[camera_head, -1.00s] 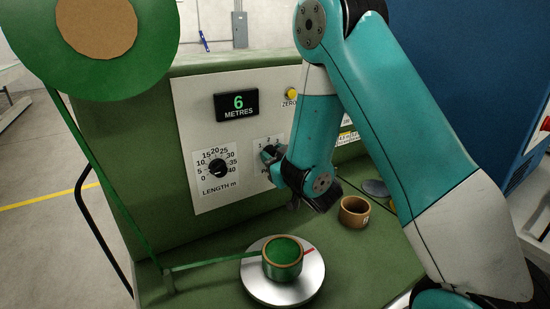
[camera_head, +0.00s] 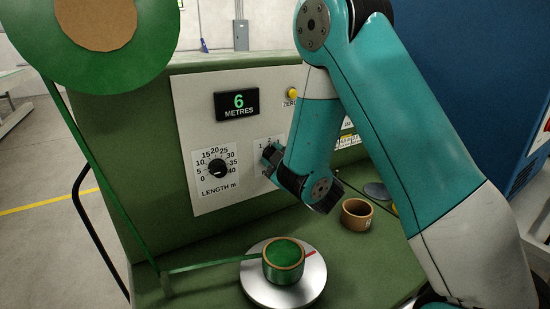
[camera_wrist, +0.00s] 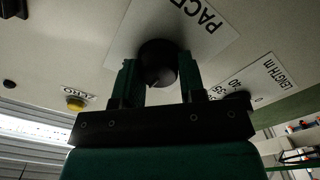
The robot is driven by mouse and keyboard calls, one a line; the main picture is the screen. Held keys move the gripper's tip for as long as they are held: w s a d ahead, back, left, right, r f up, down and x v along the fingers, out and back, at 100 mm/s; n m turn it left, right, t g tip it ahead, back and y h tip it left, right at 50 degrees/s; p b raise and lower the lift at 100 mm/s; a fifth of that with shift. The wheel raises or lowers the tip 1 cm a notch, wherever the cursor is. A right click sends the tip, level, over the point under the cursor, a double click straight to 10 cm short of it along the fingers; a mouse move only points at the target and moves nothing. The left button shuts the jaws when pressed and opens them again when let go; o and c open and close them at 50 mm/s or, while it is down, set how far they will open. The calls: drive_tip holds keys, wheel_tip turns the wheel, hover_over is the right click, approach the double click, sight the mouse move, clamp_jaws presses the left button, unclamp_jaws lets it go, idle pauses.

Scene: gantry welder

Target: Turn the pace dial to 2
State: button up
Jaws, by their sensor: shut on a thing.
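The pace dial (camera_wrist: 157,63) is a round black knob on a white plate lettered PACE (camera_wrist: 207,17) in the wrist view. My gripper (camera_wrist: 159,76) has its two green fingers on either side of the knob, shut on it. In the head view my gripper (camera_head: 270,156) is at the panel, and its fingers and wrist hide the dial and part of its scale. The numbers 1 and 2 (camera_head: 265,142) show above it. I cannot tell which number the dial points to.
The length dial (camera_head: 217,168) is close on the left, below the display (camera_head: 237,104) reading 6 METRES. A yellow zero button (camera_head: 293,93) is above right. Below are a green tape roll (camera_head: 283,262) on a round metal plate (camera_head: 262,292) and a brown ring (camera_head: 356,215).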

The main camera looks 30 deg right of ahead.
idle(0.3)
drive_tip(key=o, duration=0.9)
drive_tip(key=shift+s, duration=0.1)
